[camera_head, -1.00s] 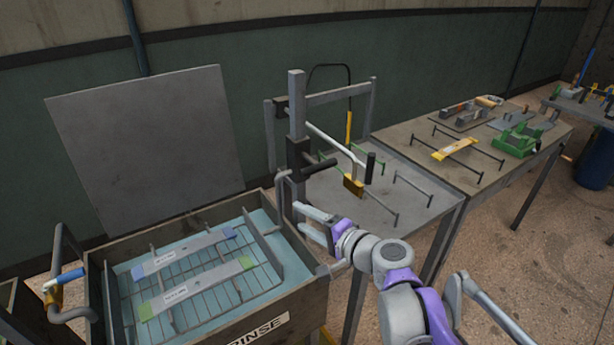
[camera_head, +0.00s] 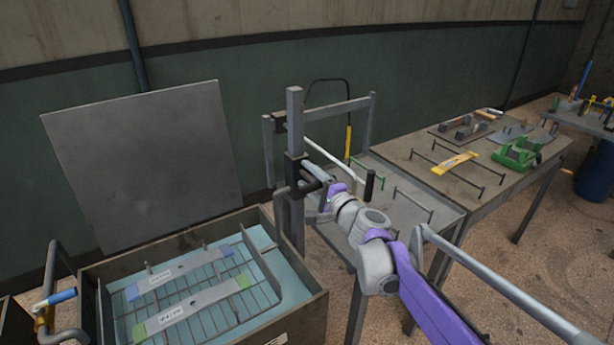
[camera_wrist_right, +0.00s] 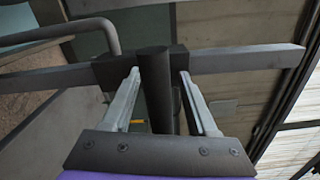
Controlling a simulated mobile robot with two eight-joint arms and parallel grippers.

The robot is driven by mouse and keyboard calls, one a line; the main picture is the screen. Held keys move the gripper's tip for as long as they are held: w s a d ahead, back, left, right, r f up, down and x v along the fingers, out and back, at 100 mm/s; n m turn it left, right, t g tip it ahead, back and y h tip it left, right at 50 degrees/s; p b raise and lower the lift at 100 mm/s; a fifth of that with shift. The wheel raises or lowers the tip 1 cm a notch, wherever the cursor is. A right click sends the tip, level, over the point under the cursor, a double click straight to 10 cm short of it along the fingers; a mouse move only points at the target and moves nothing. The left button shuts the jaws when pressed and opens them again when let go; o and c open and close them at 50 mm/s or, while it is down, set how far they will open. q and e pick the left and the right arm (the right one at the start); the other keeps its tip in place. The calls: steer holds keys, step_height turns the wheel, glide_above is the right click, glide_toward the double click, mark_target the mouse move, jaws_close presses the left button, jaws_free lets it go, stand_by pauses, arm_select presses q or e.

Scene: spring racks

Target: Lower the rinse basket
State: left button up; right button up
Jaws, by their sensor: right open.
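The rinse basket (camera_head: 212,322) is a wire rack inside the tank of blue-green water at the lower left. It carries two grey strips, one with blue ends (camera_head: 180,272) and one with green ends (camera_head: 190,308). A black slide block (camera_head: 294,172) sits on a grey upright post (camera_head: 295,120) beside the tank. My right gripper (camera_head: 314,178) is at this block. In the right wrist view the black handle (camera_wrist_right: 155,85) stands between my two open fingers (camera_wrist_right: 158,90), with gaps showing on both sides. My left gripper is out of view.
A tilted grey panel (camera_head: 150,165) stands behind the tank. A white lever with a black grip (camera_head: 369,187) reaches over the grey table near my right arm. A bent pipe with a blue grip (camera_head: 54,298) is at the tank's left. Another table (camera_head: 430,185) holds a yellow strip and green fixture.

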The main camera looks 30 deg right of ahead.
steer(key=shift+w, duration=0.3)
jaws_close()
stand_by(1.3)
